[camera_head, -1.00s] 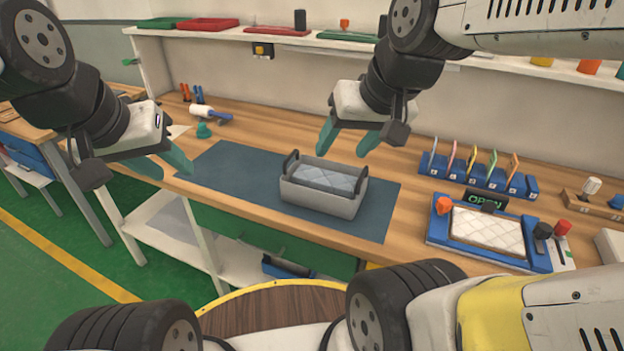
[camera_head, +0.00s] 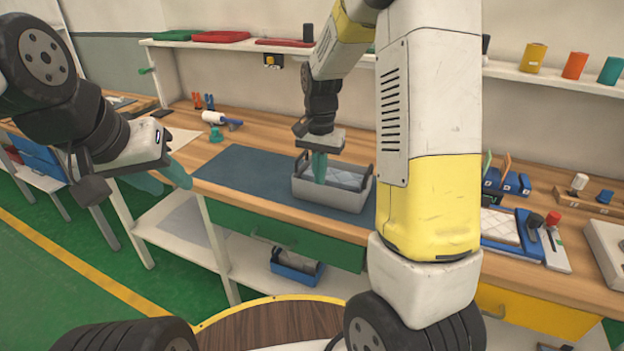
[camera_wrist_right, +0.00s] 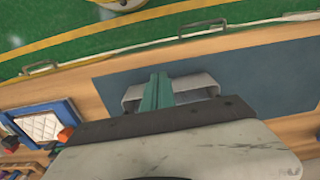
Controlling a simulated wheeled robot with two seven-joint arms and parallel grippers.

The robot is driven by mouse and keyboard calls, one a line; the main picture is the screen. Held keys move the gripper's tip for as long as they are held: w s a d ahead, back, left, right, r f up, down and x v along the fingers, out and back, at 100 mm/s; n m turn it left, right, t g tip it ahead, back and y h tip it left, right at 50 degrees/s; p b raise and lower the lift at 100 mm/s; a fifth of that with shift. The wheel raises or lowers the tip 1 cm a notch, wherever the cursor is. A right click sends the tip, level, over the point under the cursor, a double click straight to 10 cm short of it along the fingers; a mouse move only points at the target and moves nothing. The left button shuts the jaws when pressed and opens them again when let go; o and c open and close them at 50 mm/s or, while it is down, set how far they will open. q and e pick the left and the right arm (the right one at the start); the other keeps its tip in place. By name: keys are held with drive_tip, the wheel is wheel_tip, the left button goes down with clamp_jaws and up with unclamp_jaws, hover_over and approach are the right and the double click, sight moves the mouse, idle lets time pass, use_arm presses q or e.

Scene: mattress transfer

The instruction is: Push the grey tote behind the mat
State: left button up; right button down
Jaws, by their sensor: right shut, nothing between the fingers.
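The grey tote (camera_head: 340,198) sits on the right part of the dark blue-grey mat (camera_head: 240,172) on the wooden bench. It has dark end handles and a pale quilted pad inside. My right gripper (camera_head: 319,180) points down, shut and empty, over the left part of the tote. In the right wrist view its teal fingers (camera_wrist_right: 155,95) cover the middle of the tote (camera_wrist_right: 203,84). I cannot tell whether the tips touch it or reach inside. My left gripper (camera_head: 160,182) is open and empty in front of the bench's left part.
My right forearm hides the bench right of the tote. A blue frame with a quilted pad (camera_head: 499,227) and a blue rack (camera_head: 520,183) are at the right. A shelf (camera_head: 520,74) runs behind.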

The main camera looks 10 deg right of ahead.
wheel_tip(320, 180, down, 10)
drive_tip(key=shift+r, duration=0.15)
drive_tip(key=shift+w+d, duration=0.7)
drive_tip(key=shift+w, duration=0.35)
drive_tip(key=shift+w+d, duration=0.4)
drive_tip(key=shift+w, duration=0.25)
